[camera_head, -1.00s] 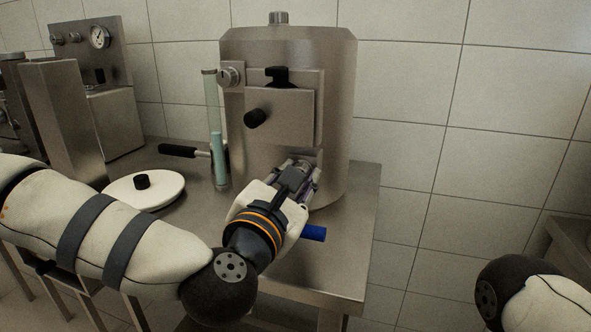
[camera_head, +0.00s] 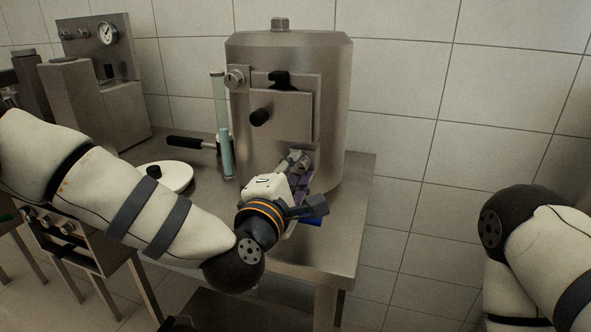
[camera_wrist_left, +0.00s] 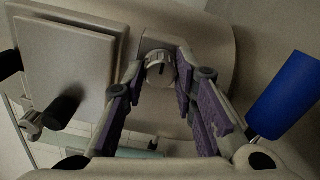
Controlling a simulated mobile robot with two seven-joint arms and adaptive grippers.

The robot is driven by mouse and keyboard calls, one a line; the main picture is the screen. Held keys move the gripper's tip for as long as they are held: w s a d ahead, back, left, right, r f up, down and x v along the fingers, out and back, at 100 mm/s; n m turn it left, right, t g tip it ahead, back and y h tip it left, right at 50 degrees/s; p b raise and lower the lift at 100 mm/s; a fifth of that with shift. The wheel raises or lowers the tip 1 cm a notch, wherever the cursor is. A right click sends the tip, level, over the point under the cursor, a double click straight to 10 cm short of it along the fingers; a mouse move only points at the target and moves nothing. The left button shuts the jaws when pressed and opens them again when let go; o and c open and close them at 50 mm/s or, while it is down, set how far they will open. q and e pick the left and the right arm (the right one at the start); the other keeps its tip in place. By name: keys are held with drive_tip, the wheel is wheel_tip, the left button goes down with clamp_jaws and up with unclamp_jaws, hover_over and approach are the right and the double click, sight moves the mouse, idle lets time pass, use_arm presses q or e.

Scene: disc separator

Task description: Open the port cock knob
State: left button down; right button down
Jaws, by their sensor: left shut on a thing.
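The steel tank (camera_head: 335,95) stands on the metal table. Its port cock knob (camera_wrist_left: 160,70) is a round, ridged metal knob with a dark slot, low on the tank front in the left wrist view. My left gripper (camera_wrist_left: 161,78) has its fingertips on both sides of the knob and is shut on it. In the head view my left gripper (camera_head: 300,163) reaches the tank's lower front and hides the knob. A blue handle (camera_wrist_left: 283,95) lies to the right of the fingers, and it also shows beside my wrist (camera_head: 314,212). My right gripper is out of view.
A plate with a black knob (camera_head: 302,112) is on the tank front above my gripper. A sight tube (camera_head: 226,150) and black lever (camera_head: 187,142) are to its left. A white lid (camera_head: 178,177) lies on the table. A gauge panel (camera_head: 95,45) stands behind left.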

use_arm(q)
drive_tip(key=shift+m, duration=0.4)
drive_tip(key=c, duration=1.3)
unclamp_jaws()
drive_tip(key=v, duration=1.2)
